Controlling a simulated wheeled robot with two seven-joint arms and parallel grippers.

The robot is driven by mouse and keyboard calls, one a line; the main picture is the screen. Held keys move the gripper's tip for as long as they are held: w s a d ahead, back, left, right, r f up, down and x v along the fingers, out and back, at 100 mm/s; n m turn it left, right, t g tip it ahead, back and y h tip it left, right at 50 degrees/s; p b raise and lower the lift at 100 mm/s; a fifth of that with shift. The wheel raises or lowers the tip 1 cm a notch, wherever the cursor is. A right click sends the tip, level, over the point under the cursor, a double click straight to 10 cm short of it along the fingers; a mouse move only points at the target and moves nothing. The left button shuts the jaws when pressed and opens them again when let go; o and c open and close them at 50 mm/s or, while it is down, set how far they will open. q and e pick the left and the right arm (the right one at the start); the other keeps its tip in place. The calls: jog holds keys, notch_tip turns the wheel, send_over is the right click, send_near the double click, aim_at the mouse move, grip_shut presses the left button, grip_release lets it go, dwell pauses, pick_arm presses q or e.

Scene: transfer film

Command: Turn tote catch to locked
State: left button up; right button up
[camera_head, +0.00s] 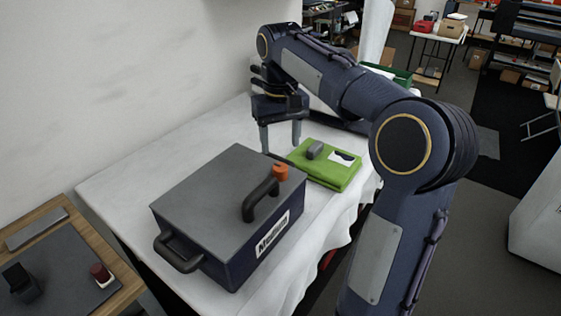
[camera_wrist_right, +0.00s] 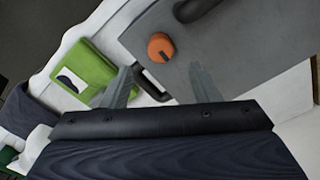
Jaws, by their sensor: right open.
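The tote (camera_head: 205,190) is a dark box with a grey lid, standing on the white-covered table. Its catch is a small orange knob (camera_head: 280,173) at the lid's far right corner, beside the black lid handle (camera_head: 260,198). In the right wrist view the orange knob (camera_wrist_right: 160,46) shows a dark mark on one side; I cannot tell whether it is locked. My right gripper (camera_head: 281,146) points down beyond the tote's far edge, open and empty, apart from the knob. In the wrist view its two fingers (camera_wrist_right: 161,86) are spread, with the knob beyond them. My left gripper is not in view.
A green folded item (camera_head: 325,172) with a grey object (camera_head: 315,150) on it lies right of the tote. A wooden side table (camera_head: 62,208) at lower left holds a small red-topped item (camera_head: 101,272). The white table (camera_head: 125,185) is clear left of the tote.

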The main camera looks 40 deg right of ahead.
aim_at(280, 166)
notch_tip(280, 166, down, 8)
jog(key=shift+r, duration=0.25)
jog(key=c, duration=1)
